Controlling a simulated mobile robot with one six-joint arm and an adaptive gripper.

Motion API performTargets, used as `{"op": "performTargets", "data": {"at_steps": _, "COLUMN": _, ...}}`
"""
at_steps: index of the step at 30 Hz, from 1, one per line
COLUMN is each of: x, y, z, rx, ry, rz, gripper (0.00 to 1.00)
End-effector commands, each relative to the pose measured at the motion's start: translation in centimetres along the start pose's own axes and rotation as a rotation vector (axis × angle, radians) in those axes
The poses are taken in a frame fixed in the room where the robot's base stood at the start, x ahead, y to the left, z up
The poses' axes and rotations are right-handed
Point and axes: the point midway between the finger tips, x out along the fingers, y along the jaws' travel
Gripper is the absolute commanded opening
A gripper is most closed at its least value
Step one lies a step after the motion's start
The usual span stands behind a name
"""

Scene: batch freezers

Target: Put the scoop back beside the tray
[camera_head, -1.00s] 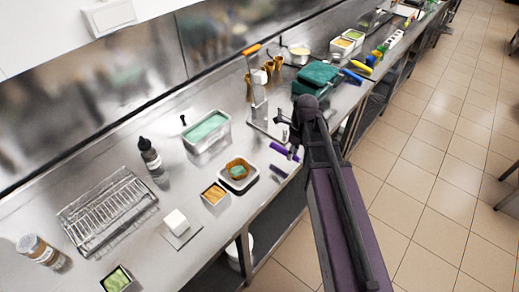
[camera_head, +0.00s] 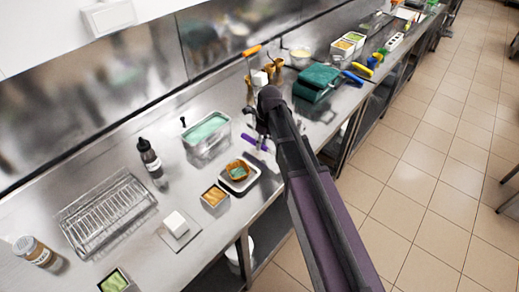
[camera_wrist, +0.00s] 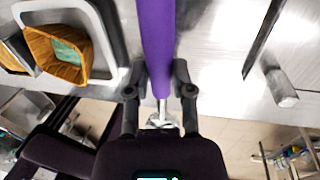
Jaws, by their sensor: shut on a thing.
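The scoop has a purple handle (camera_head: 262,144), which also fills the top centre of the wrist view (camera_wrist: 157,40). A short metal part of it shows below the fingers there; the rest is hidden. My gripper (camera_wrist: 160,88) is shut on the handle, one finger on each side. In the head view my gripper (camera_head: 257,136) is over the steel counter, right of and behind the white tray (camera_head: 224,184). The tray holds a waffle bowl (camera_head: 236,173) with teal ice cream. In the wrist view the tray rim (camera_wrist: 108,45) is left of the handle.
A tub of teal ice cream (camera_head: 207,133) stands behind the tray. A small tray of orange food (camera_head: 214,196), a bottle (camera_head: 150,160) and a wire rack (camera_head: 105,215) are to the left. A green box (camera_head: 316,82) stands beyond my arm. Bare counter shows around the tray.

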Motion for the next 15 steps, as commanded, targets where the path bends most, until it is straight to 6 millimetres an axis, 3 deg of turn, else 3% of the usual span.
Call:
{"op": "performTargets", "data": {"at_steps": 7, "x": 0.0, "y": 0.0, "z": 0.3, "rx": -0.001, "ry": 0.0, "rz": 0.0, "gripper": 0.0}}
{"op": "performTargets", "data": {"at_steps": 11, "x": 0.2, "y": 0.1, "z": 1.5, "rx": -0.002, "ry": 0.0, "rz": 0.0, "gripper": 0.0}}
{"op": "performTargets", "data": {"at_steps": 15, "x": 1.6, "y": -0.1, "z": 1.3, "rx": 0.0, "ry": 0.0, "rz": 0.0, "gripper": 0.0}}
